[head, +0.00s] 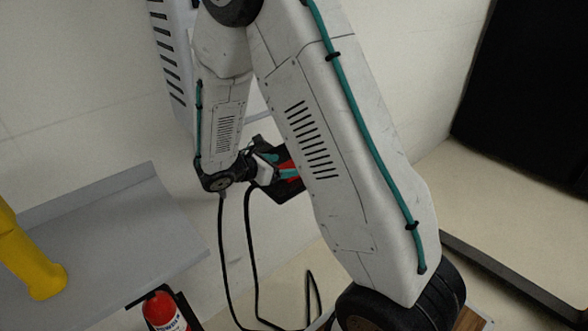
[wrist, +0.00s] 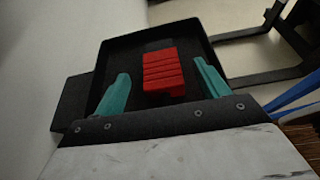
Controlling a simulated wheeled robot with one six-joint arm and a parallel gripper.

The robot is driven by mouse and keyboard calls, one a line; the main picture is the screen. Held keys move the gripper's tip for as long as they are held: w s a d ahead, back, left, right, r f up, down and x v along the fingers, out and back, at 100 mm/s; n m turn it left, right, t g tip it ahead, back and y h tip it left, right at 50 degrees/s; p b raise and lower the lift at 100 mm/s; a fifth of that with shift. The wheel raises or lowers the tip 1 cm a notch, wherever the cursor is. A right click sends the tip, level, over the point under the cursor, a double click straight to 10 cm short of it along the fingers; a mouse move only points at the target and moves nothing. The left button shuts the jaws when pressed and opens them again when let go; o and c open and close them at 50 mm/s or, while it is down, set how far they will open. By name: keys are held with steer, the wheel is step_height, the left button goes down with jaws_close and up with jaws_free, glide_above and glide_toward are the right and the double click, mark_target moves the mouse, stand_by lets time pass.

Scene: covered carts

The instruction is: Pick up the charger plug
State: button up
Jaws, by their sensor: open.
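The charger plug is a red ribbed block (wrist: 163,73) with a dark part at its far end, seen in the wrist view inside a black, raised-rim holder (wrist: 112,53). My gripper (wrist: 160,68) is open, with one teal finger on each side of the red block. Gaps show between both fingers and the block; I cannot tell the depth between them. In the head view, red of the plug (head: 287,170) shows beside my gripper (head: 272,167), partly hidden behind my arm.
Black cables (head: 251,260) hang below the gripper area. A grey surface (head: 120,225) with a yellow object (head: 28,262) is at left. A red extinguisher-like cylinder (head: 163,310) stands at the bottom. Dark bracket-like bars (wrist: 245,33) and a blue strap (wrist: 295,95) are at right in the wrist view.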

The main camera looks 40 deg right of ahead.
mark_target(294, 164)
steer(key=x, duration=0.3)
steer(key=shift+f, duration=0.15)
steer(key=c, duration=1.2)
steer(key=shift+c, duration=0.2)
steer(key=shift+r, duration=0.2)
